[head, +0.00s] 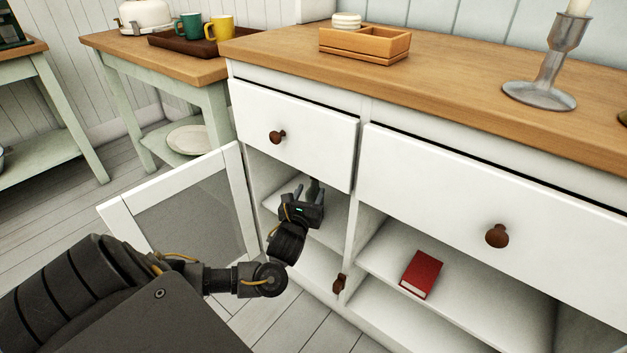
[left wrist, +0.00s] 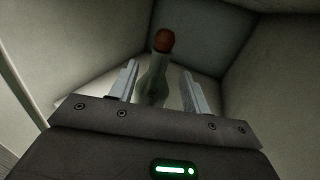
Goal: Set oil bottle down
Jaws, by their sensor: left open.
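The oil bottle (left wrist: 156,77) shows in the left wrist view, with a brown cap and a pale greenish body. It stands inside the cabinet compartment, between the two spread fingers of my left gripper (left wrist: 158,82), with a gap visible on the right side. Its lower part is hidden behind the gripper body. In the head view my left gripper (head: 307,190) reaches into the left open compartment at the shelf (head: 335,232); the bottle cannot be made out clearly there. My right gripper is not in view.
A drawer (head: 300,135) is above the compartment. A red book (head: 421,274) lies on the shelf to the right. A wooden box (head: 365,45) and a candle holder (head: 545,75) stand on top.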

